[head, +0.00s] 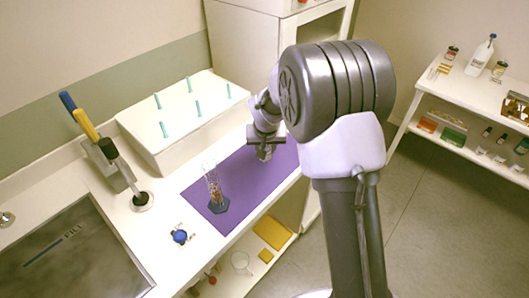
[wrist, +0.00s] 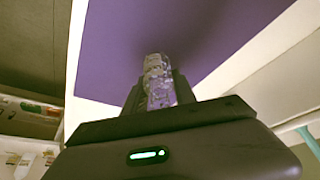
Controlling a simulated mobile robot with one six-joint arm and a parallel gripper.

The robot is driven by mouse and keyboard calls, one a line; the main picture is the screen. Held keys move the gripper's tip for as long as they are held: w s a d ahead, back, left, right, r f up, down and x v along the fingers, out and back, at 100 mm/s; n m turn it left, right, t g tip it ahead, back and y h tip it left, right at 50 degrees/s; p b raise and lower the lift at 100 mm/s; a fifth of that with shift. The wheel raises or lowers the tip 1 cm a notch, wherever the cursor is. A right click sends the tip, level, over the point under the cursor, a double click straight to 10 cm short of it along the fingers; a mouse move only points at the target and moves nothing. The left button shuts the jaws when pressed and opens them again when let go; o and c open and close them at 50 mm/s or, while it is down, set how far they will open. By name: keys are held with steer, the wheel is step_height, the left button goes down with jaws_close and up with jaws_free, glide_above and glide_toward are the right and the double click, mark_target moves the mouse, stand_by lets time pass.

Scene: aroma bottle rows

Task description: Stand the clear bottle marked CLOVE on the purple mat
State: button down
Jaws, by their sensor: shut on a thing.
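The purple mat (head: 245,178) lies on the white counter; it also shows in the wrist view (wrist: 205,35). My gripper (head: 264,152) is over the far right part of the mat. In the wrist view my gripper (wrist: 159,90) is shut on a clear bottle (wrist: 157,78), with a finger on each side. The mat lies beyond the bottle's end. No marking can be read on the bottle, so I cannot tell if it says CLOVE. In the head view the bottle is not clearly made out, and I cannot tell if it touches the mat.
A white box with several teal pegs (head: 185,115) is behind the mat. A sink (head: 70,255) and a small blue-topped item (head: 180,236) are left.

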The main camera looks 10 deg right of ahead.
steer(key=shift+f, duration=0.2)
steer(key=c, duration=1)
jaws_free()
steer(key=shift+r, duration=0.1)
steer(key=shift+r, duration=0.1)
